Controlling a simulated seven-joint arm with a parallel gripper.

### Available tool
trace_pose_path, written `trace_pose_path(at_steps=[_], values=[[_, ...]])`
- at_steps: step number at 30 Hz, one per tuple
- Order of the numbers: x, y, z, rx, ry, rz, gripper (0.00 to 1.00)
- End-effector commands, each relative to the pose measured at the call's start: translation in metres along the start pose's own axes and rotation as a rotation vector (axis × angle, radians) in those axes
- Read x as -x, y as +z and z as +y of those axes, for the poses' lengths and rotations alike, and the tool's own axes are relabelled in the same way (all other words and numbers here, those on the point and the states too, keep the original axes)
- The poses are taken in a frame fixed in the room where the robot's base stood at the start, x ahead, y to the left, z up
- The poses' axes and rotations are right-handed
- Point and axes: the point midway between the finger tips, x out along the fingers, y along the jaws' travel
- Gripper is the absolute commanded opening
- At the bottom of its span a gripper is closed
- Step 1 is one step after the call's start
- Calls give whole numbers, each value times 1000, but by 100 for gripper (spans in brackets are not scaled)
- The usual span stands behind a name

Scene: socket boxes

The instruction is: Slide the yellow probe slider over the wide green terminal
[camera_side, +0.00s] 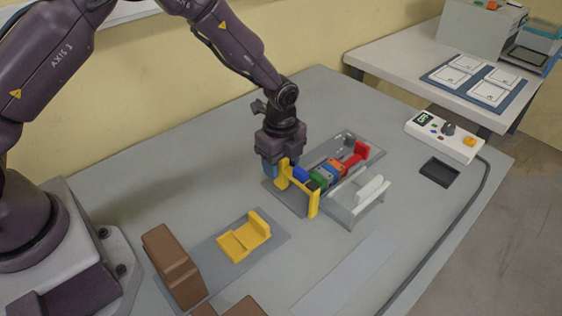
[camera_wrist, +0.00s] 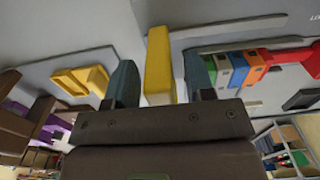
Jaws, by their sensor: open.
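The yellow probe slider (camera_side: 299,183) stands at the near left end of a row of coloured terminals, with an upright post at each end. In the wrist view the green terminal (camera_wrist: 222,70) is right of my gripper. My gripper (camera_side: 275,170) points down at the slider's far post. In the wrist view its fingers (camera_wrist: 160,80) are open on either side of the yellow post (camera_wrist: 159,62), with visible gaps.
A red end piece (camera_side: 357,154) closes the row's far end. A pale grey bracket (camera_side: 366,198) stands right of the row. Another yellow piece (camera_side: 245,238) and a brown block (camera_side: 173,265) lie front left. A control box (camera_side: 446,137) and black tray (camera_side: 439,172) are at right.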

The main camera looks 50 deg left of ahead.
Motion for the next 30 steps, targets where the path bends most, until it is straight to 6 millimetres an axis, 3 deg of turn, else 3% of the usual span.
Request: trace_pose_path(at_steps=[8,14,20,30], values=[[-1,0,0,1,-1,0,47],[-1,0,0,1,-1,0,1],[-1,0,-3,1,-1,1,0],[-1,1,-47,2,-2,1,0]])
